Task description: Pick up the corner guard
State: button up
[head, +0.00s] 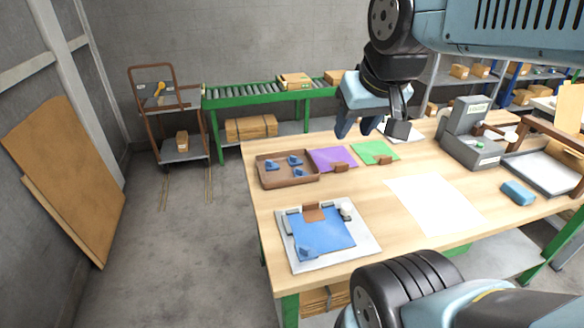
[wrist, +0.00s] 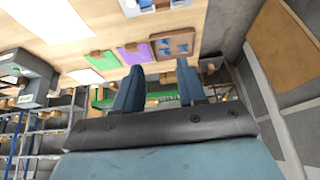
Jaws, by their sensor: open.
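Several small blue pieces that look like corner guards (head: 295,160) lie in a brown tray (head: 262,180) at the table's back left. They also show small in the wrist view (wrist: 164,45). Another blue piece (head: 306,251) sits at the front left corner of a blue sheet (head: 325,235) on a pale board. My gripper (head: 358,126) is open and empty, raised above the back of the table, right of the tray. In the wrist view its two blue fingers (wrist: 158,78) are spread apart with nothing between them.
Purple (head: 328,157) and green (head: 372,149) sheets with brown blocks lie right of the tray. A white sheet (head: 433,205) lies mid-table. A grey machine (head: 466,140), a blue block (head: 517,192) and a framed tray (head: 545,172) stand at the right. A green conveyor (head: 250,98) is behind.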

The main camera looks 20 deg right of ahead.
jog(key=shift+w, duration=0.15)
jog(key=m+g+h, duration=0.3)
jog(key=m, duration=0.6)
send_over(299, 169)
jog(key=s+a, duration=0.4)
notch_tip(299, 169, down, 20)
jog(key=x, duration=1.3)
jog(key=shift+w+d+f, duration=0.25)
jog(key=shift+w, duration=0.1)
grip_shut()
